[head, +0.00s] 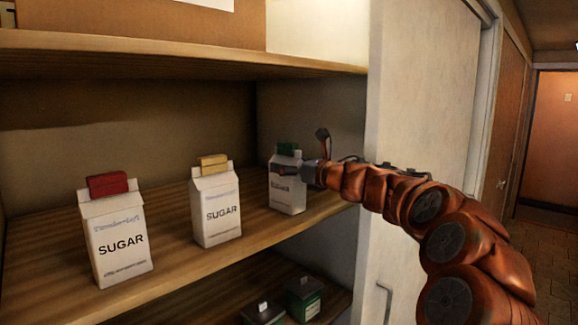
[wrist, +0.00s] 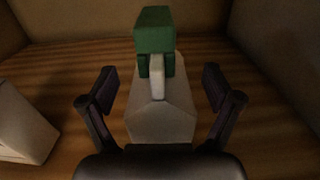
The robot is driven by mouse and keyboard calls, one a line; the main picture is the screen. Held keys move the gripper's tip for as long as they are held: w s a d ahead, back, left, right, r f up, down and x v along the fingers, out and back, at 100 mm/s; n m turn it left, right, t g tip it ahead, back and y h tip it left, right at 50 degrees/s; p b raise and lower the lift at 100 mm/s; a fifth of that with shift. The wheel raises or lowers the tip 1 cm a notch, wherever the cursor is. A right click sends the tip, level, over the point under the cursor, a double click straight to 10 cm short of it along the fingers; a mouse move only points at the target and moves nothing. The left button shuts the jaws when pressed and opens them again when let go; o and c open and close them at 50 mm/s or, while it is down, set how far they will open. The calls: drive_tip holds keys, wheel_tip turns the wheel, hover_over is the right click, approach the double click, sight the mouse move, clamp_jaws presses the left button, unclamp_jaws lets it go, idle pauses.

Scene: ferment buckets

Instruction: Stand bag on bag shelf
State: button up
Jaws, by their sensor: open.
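A white sugar bag with a green clip (head: 290,197) stands upright on the wooden shelf (head: 165,262), at the right end of a row. My gripper (head: 278,170) is at this bag, partly covering its upper front in the head view. In the wrist view the same bag (wrist: 160,115) lies between the two open fingers of my gripper (wrist: 160,88), with a visible gap on each side. Its green clip (wrist: 154,30) sits on the folded top. Two more sugar bags stand to its left, one with a yellow clip (head: 215,212) and one with a red clip (head: 115,240).
A shelf board (head: 160,62) runs above the bags. A white side panel (head: 415,110) closes the shelf on the right. Dark boxes with green fronts (head: 304,298) stand on the lower shelf. Another white bag (wrist: 22,125) is at the left in the wrist view.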

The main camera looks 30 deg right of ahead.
drive_tip(key=shift+r+p, duration=0.2)
drive_tip(key=shift+p, duration=0.1)
drive_tip(key=shift+s+d+f, duration=0.1)
drive_tip(key=shift+s+f, duration=0.05)
drive_tip(key=shift+s, duration=0.05)
drive_tip(key=b+v, duration=0.6)
drive_tip(key=v, duration=0.5)
drive_tip(key=shift+s, duration=0.25)
